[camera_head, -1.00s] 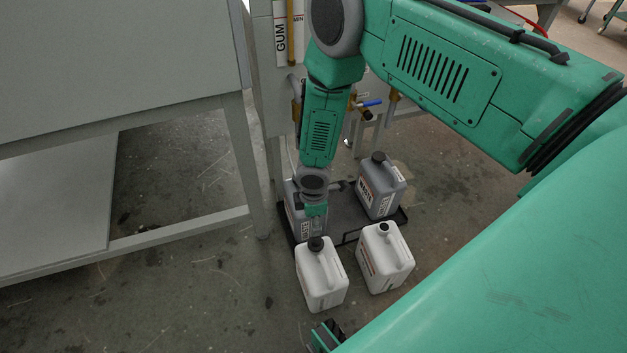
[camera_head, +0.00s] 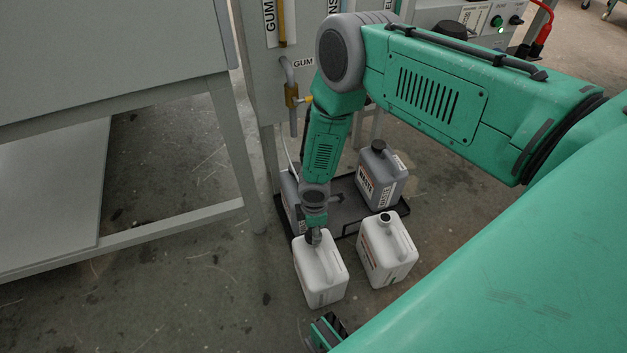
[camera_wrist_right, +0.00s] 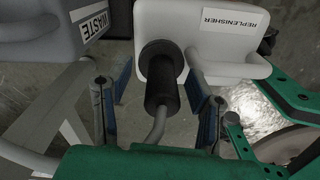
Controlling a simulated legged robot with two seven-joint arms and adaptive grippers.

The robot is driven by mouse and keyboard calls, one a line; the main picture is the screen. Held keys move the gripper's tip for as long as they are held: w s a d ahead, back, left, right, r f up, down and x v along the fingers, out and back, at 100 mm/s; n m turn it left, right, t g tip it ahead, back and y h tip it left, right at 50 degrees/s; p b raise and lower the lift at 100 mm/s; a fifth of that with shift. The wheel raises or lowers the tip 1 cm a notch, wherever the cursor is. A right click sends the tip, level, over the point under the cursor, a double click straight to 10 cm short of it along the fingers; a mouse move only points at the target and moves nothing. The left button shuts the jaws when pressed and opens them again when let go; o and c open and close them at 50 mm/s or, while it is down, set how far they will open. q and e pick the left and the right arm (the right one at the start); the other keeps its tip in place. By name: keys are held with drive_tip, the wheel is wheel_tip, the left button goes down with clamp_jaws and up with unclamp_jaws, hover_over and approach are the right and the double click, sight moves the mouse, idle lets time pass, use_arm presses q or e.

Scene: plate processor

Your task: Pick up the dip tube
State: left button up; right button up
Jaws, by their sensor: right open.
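The dip tube (camera_wrist_right: 163,88) shows in the right wrist view as a black cylindrical grip with a wide black collar and a bent grey tube. Its collar sits against the white canister (camera_wrist_right: 220,35), whose label reads REPLENISHER. My right gripper (camera_wrist_right: 158,78) is open, with a blue-padded finger on each side of the black grip and visible gaps between. In the head view my right gripper (camera_head: 314,236) is over the neck of the front left white canister (camera_head: 320,275), and the dip tube is mostly hidden there.
A second white canister (camera_head: 388,252) stands to the right. A grey canister (camera_head: 382,178) and another partly hidden grey one (camera_head: 290,195) stand on a black tray (camera_head: 345,190) behind. A grey table frame (camera_head: 235,150) is at the left. Floor is clear at the front left.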

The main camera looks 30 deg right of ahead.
drive_tip(key=shift+d, duration=0.15)
drive_tip(key=c, duration=1.1)
drive_tip(key=shift+a+r, duration=0.25)
drive_tip(key=shift+a, duration=0.3)
clamp_jaws()
drive_tip(key=shift+d+r, duration=0.2)
drive_tip(key=shift+r, duration=0.15)
drive_tip(key=r+p, duration=0.2)
drive_tip(key=r, duration=0.1)
drive_tip(key=shift+w+d+r, duration=0.1)
drive_tip(key=shift+d+r, duration=0.1)
drive_tip(key=shift+r, duration=0.1)
use_arm(q)
wheel_tip(320, 180, up, 33)
drive_tip(key=p, duration=3)
drive_tip(key=shift+f, duration=0.2)
use_arm(e)
wheel_tip(320, 180, up, 47)
drive_tip(key=shift+a, duration=0.15)
use_arm(q)
drive_tip(key=shift+a, duration=0.1)
use_arm(e)
drive_tip(key=shift+f, duration=0.1)
